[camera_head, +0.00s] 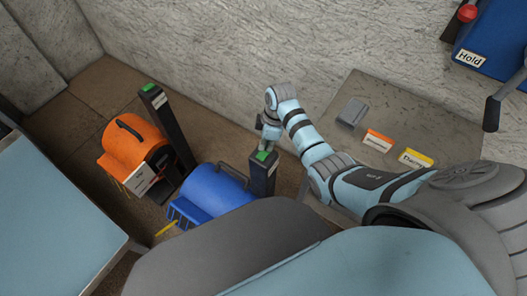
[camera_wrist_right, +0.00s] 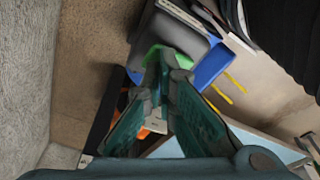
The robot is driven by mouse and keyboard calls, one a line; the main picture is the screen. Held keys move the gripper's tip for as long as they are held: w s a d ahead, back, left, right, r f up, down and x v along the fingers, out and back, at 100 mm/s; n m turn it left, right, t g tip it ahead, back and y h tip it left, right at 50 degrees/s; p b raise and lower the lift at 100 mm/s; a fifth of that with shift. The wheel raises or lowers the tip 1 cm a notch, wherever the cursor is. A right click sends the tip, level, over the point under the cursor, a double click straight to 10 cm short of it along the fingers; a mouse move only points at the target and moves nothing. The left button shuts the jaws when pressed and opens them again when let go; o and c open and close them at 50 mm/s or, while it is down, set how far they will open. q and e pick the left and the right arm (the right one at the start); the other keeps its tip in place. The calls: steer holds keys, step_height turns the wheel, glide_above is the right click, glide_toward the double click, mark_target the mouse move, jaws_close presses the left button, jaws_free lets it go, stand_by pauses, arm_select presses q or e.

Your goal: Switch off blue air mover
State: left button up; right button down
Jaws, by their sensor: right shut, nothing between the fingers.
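The blue air mover (camera_head: 215,188) stands on the floor in the middle of the head view, its front partly hidden by my body. A dark post (camera_head: 262,180) with a green switch (camera_head: 263,156) on top stands at its right side. My right gripper (camera_head: 267,145) is shut and empty, pointing down at the green switch. In the right wrist view the fingertips (camera_wrist_right: 168,66) overlap the green switch (camera_wrist_right: 152,55); I cannot tell whether they touch it. The blue air mover (camera_wrist_right: 212,65) shows beside them. My left gripper is not in view.
An orange air mover (camera_head: 132,145) stands to the left, with its own dark post (camera_head: 168,125) and green switch (camera_head: 148,87). A grey table (camera_head: 385,100) with a grey block, an orange card and a yellow card is at right. A concrete wall (camera_head: 230,60) runs behind.

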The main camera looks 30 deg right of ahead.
steer(key=shift+f+b, duration=0.3)
steer(key=shift+f, duration=0.25)
step_height(320, 180, up, 7)
steer(key=p, duration=0.8)
steer(key=shift+r, duration=0.2)
steer(key=shift+f, duration=0.1)
steer(key=shift+f, duration=0.1)
